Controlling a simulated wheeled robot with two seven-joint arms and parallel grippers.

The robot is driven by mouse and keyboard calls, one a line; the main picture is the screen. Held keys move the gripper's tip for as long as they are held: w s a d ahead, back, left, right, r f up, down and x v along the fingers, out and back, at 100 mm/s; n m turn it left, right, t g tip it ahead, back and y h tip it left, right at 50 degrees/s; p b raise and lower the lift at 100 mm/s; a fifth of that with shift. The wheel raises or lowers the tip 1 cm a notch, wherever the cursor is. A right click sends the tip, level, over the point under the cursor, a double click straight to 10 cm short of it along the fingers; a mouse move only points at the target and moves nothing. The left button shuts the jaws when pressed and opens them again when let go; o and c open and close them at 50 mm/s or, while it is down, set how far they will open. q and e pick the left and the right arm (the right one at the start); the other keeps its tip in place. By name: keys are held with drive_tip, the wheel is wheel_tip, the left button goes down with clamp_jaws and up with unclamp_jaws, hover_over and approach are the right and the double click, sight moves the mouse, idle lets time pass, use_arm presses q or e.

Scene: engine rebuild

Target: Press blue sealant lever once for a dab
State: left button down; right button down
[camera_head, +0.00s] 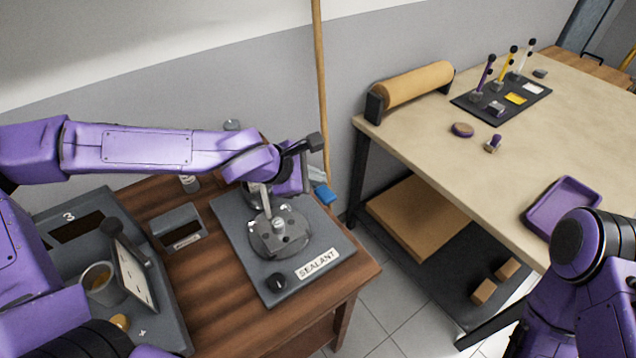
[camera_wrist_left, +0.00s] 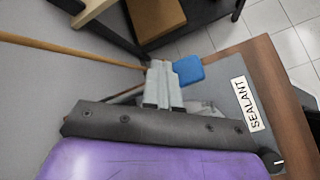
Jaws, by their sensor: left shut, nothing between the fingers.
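The blue lever (camera_head: 323,194) sticks out past the far right side of the sealant dispenser (camera_head: 280,236), a grey round metal unit on a grey base plate. My left gripper (camera_head: 316,180) is at the lever, partly hidden by its own wrist. In the left wrist view the shut, empty grey fingers (camera_wrist_left: 163,84) are right beside the blue lever (camera_wrist_left: 188,69). I cannot tell whether they touch it. The SEALANT label (camera_head: 317,263) is on the plate's front right and also shows in the wrist view (camera_wrist_left: 246,103). My right gripper is out of view.
The wooden cabinet top (camera_head: 205,285) carries a small grey box (camera_head: 179,228) and a grey tray (camera_head: 172,325) with a cup (camera_head: 98,283). A wooden pole (camera_head: 321,80) leans near the wall behind the lever. A workbench (camera_head: 470,165) stands to the right, across a floor gap.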

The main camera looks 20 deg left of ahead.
use_arm(q)
drive_tip(key=shift+s+f+b, duration=0.1)
drive_tip(key=shift+f+b, duration=0.6)
drive_tip(key=shift+f, duration=0.35)
idle(0.5)
idle(0.5)
drive_tip(key=shift+r+p, duration=1.9)
drive_tip(key=shift+p, duration=0.4)
drive_tip(key=shift+w+a+r, duration=0.1)
drive_tip(key=shift+w, duration=0.1)
wheel_tip(320, 180, up, 5)
drive_tip(key=p, duration=0.5)
drive_tip(key=shift+w+a, duration=0.1)
drive_tip(key=shift+a, duration=0.05)
